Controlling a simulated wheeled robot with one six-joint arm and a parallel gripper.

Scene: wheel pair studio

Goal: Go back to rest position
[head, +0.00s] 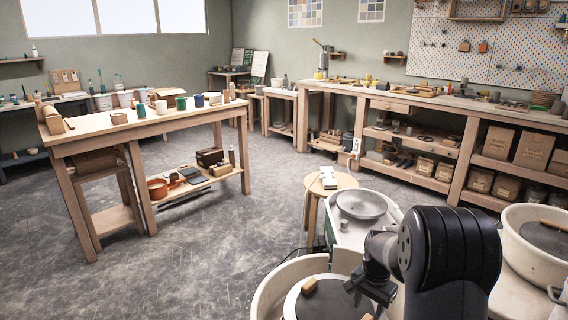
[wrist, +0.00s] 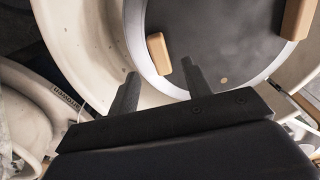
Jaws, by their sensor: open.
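My gripper (wrist: 165,82) is open in the wrist view, with its two dark fingers apart and nothing between them that it holds. It hangs over the edge of a pottery wheel with a dark round wheel head (wrist: 215,40) and a pale basin. A small wooden block (wrist: 159,54) lies on the wheel head near the right fingertip, apart from it as far as I can tell. A second wooden piece (wrist: 297,18) lies at the wheel's right edge. In the head view my gripper (head: 362,298) is low, beside a wooden block (head: 310,286) on the wheel; its fingertips are partly hidden.
Another wheel (head: 540,238) with a pale basin stands at the right. A long workbench (head: 100,129) is at the left and shelving at the back right. The floor (head: 220,250) at centre left is clear.

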